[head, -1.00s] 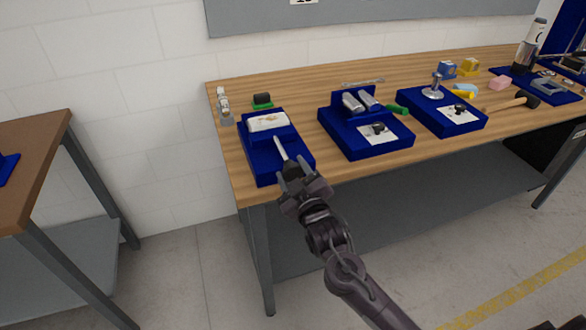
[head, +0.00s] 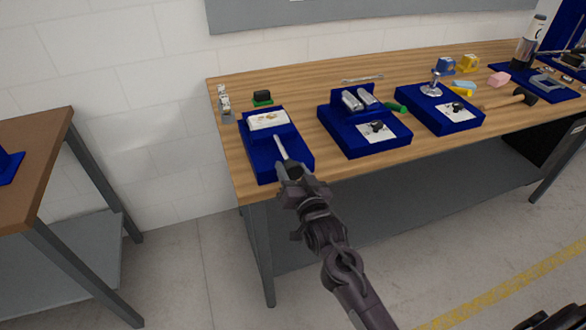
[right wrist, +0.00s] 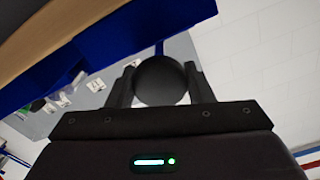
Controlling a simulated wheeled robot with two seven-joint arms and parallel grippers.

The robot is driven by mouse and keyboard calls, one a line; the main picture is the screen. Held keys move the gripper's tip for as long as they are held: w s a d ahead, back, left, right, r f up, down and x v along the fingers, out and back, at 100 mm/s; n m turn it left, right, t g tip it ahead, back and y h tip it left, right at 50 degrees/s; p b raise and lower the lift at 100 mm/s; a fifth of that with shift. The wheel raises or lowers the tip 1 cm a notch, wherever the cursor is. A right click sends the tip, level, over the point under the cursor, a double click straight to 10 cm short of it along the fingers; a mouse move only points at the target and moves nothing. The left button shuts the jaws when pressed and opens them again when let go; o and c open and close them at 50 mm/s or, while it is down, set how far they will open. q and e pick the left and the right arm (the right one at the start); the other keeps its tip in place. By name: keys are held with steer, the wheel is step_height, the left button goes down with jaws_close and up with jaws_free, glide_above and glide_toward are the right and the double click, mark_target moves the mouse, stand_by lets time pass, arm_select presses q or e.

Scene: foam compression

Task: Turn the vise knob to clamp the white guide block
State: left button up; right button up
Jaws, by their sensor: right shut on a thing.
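The blue vise (head: 262,160) stands at the left end of the wooden bench in the head view. The white guide block (head: 262,122) lies at its far end, with small tan marks or pieces on top. A light metal screw rod (head: 281,148) runs from the vise toward my right gripper (head: 291,173). The right gripper is shut on the vise knob at the near end; in the head view the fingers hide the knob. In the right wrist view the round black knob (right wrist: 160,80) sits between the two fingers.
A blue fixture with two metal cylinders (head: 365,135) stands right of the vise, and another blue fixture (head: 440,108) beyond it. A small black-and-green item (head: 262,98) lies behind the vise. The floor before the bench is clear.

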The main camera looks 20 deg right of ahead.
mark_target(294, 175)
steer(key=m+p, duration=0.1)
steer(key=m, duration=0.3)
steer(key=shift+f, duration=0.1)
steer(key=shift+m+p, duration=0.3)
steer(key=shift+m, duration=1.4)
steer(key=o, duration=1)
steer(key=s+b, duration=0.1)
steer(key=s, duration=0.5)
steer(key=shift+s, duration=0.35)
steer(key=shift+s+d+b, duration=0.1)
steer(key=shift+s+b, duration=0.2)
steer(key=shift+s, duration=0.25)
steer(key=shift+c, duration=0.3)
